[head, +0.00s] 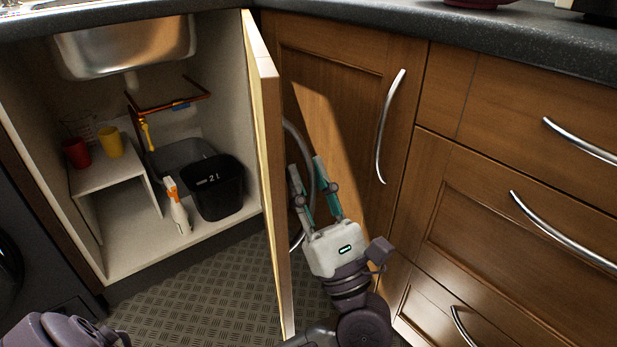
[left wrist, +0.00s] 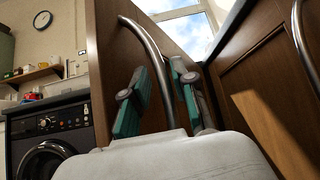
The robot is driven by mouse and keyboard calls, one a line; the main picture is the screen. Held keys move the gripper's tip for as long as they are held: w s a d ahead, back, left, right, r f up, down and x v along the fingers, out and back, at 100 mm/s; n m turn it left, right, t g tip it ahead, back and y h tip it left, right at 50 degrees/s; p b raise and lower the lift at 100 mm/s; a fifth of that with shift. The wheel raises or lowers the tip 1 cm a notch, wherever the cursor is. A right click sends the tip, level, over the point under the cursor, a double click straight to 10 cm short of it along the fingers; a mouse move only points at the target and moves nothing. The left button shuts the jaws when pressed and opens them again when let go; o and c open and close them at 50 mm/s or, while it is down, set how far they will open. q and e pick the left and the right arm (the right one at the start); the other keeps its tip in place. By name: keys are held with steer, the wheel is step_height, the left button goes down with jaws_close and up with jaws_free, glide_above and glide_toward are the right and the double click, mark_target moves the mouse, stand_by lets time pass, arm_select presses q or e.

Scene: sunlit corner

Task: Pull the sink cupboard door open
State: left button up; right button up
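The sink cupboard door (head: 267,130) stands wide open in the head view, seen nearly edge-on; its front face (left wrist: 112,75) shows in the left wrist view. Its curved metal handle (head: 309,152) is on the face turned to the right, and also shows in the left wrist view (left wrist: 148,45). My left gripper (head: 307,162) is beside that face, its fingers apart on either side of the handle. Gaps show between the handle and the fingers; part of the handle is hidden behind the gripper. My right gripper is not in view.
The open cupboard (head: 130,262) holds a red cup (head: 76,153), yellow cup (head: 110,142), spray bottle (head: 177,208) and black bin (head: 217,190). A closed door (head: 345,105) and drawers (head: 500,225) stand close right of my gripper. Bare floor (head: 200,290) lies in front.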

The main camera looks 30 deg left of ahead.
arm_select(q)
steer(key=v, duration=1.2)
steer(key=shift+f, duration=0.1)
